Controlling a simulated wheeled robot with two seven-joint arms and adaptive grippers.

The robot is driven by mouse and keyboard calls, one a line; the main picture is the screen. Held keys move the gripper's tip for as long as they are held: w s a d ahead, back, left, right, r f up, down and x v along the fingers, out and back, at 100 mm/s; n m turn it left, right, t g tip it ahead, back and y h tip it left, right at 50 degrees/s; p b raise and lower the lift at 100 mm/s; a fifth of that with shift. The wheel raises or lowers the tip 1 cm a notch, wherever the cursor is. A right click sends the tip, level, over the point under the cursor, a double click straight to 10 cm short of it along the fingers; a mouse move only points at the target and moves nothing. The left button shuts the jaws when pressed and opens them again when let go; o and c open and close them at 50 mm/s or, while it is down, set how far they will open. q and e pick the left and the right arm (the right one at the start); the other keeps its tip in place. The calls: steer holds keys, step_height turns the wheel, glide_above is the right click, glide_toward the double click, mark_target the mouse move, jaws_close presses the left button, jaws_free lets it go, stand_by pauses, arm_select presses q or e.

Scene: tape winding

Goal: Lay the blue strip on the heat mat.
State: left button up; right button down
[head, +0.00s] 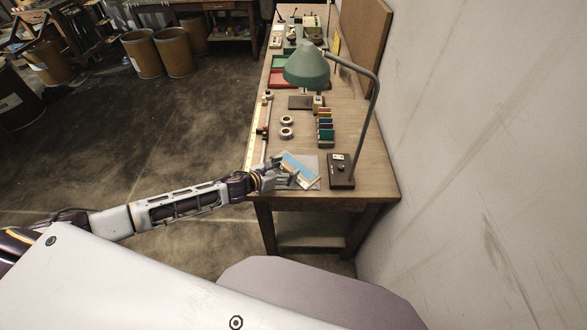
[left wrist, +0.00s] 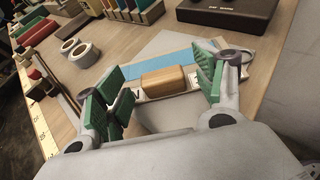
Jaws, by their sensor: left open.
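The blue strip (head: 296,166) lies on a thin grey mat (head: 312,160) near the front end of the bench; I take this to be the heat mat. The left wrist view also shows the blue strip (left wrist: 160,65) and the grey mat (left wrist: 188,42) behind it. A pale band with a wooden block (left wrist: 170,80) runs along the strip's near side. My left gripper (head: 290,178) is open, with its green-padded fingers (left wrist: 158,92) either side of the wooden block. Contact with the block cannot be told. My right gripper is out of view.
A dark lamp base (head: 341,172) stands right of the mat, its green shade (head: 307,67) overhead. A ruler (head: 254,150) lines the left bench edge. A wall closes off the right.

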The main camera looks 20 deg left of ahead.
arm_select(q)
steer(key=shift+w+d+f, duration=0.3)
steer(key=shift+w, duration=0.2)
steer(key=c, duration=1.2)
steer(key=shift+c, duration=0.2)
step_height(320, 180, up, 10)
steer(key=p, duration=0.1)
stand_by(0.7)
